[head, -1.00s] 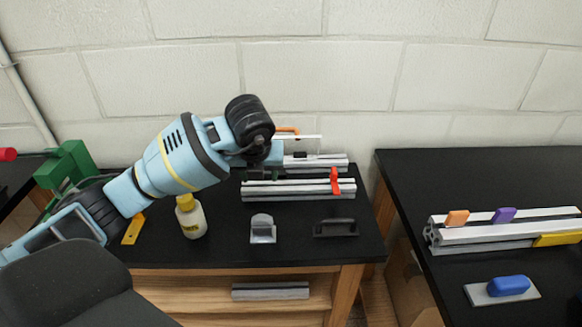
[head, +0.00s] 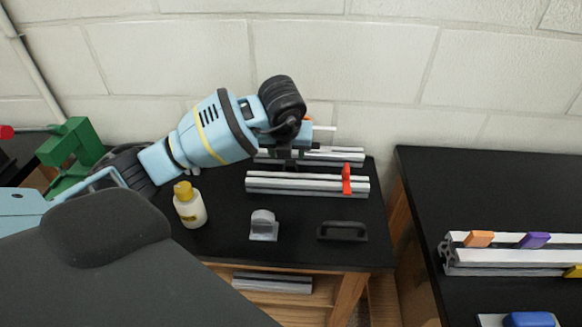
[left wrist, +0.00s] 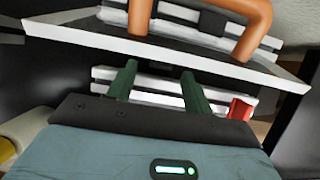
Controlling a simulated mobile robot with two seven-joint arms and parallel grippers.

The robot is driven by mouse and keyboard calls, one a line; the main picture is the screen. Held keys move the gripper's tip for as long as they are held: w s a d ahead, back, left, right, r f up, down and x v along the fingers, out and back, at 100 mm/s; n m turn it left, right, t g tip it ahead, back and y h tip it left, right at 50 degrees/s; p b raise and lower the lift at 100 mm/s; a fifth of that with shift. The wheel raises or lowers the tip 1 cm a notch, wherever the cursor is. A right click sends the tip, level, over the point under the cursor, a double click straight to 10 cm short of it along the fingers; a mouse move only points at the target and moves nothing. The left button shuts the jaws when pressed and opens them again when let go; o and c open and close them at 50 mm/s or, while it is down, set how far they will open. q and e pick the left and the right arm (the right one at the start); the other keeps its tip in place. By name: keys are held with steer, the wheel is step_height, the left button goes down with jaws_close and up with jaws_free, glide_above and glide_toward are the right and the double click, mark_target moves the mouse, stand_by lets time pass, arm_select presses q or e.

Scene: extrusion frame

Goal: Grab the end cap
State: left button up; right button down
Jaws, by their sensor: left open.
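My left gripper (left wrist: 157,74) is open, its two dark green fingers apart with nothing between them in the left wrist view. In the head view its arm reaches over the back of the left bench. The fingers point toward the silver rails (left wrist: 150,97). A small black block (left wrist: 212,22) sits on the back rail, beyond the fingers; I cannot tell whether it is the end cap. A pale-edged plate (left wrist: 150,45) with an orange handle (left wrist: 253,25) crosses the left wrist view in front of the rails. My right gripper is out of view.
On the left bench are a yellow-capped bottle (head: 190,207), a grey rounded piece (head: 263,226), a black handle (head: 342,232) and a front rail (head: 300,184) with a red clip (head: 346,179). The right bench holds another rail (head: 505,256) with coloured clips.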

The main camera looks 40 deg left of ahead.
mark_target(290, 166)
arm_select(q)
steer(key=shift+f, duration=0.15)
steer(key=f, duration=0.2)
steer(key=w+f, duration=0.1)
steer(key=f, duration=0.1)
steer(key=shift+d+f, duration=0.1)
steer(key=shift+w+f, duration=0.15)
steer(key=shift+f, duration=0.15)
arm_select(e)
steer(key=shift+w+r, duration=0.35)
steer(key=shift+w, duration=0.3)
arm_select(q)
steer(key=c, duration=0.8)
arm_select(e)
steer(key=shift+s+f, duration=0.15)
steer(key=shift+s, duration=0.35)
arm_select(q)
steer(key=shift+r, duration=0.1)
